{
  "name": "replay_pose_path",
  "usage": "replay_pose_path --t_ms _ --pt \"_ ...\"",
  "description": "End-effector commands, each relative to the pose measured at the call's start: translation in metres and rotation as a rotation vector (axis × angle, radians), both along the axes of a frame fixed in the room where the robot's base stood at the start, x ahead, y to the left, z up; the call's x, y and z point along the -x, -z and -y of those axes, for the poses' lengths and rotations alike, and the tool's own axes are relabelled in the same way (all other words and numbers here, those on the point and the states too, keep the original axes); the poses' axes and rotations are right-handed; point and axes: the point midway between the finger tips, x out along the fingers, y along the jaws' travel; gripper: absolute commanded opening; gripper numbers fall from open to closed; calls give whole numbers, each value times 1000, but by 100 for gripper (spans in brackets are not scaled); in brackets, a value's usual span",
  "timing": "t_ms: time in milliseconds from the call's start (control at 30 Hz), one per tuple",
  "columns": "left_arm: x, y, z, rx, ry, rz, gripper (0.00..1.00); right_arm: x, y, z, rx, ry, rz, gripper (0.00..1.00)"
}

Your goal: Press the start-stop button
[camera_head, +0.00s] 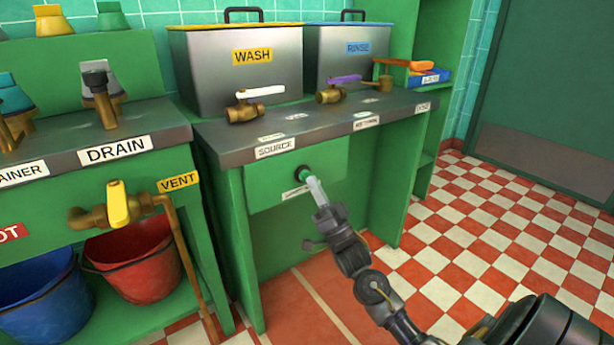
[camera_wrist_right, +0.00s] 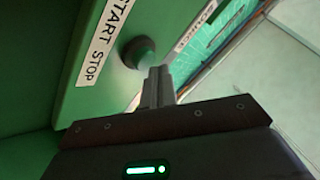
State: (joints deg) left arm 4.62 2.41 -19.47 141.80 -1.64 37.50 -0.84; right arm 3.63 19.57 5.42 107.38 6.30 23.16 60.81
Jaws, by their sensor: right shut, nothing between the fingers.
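In the right wrist view the button (camera_wrist_right: 137,54) sits beside a white label reading START STOP (camera_wrist_right: 102,42). My right gripper (camera_head: 312,182) reaches up from the lower right with its fingertips at the button. Its fingers (camera_wrist_right: 159,72) are shut together and empty, their tips overlapping the button's edge in the wrist view. I cannot tell whether they touch it. My left gripper is not in view.
Above the panel, the grey counter (camera_head: 232,150) holds steel WASH (camera_head: 236,75) and RINSE (camera_head: 345,60) tanks with brass taps. At left are a yellow-handled VENT valve (camera_head: 118,203) and red (camera_head: 135,265) and blue (camera_head: 35,300) buckets. The checkered floor (camera_head: 490,230) at right is clear.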

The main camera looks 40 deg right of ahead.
Motion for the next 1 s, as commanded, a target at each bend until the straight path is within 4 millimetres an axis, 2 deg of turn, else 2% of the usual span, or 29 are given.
replay_pose_path --t_ms 1000 --pt "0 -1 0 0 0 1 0 -8 0 0 0 -1 1 0"
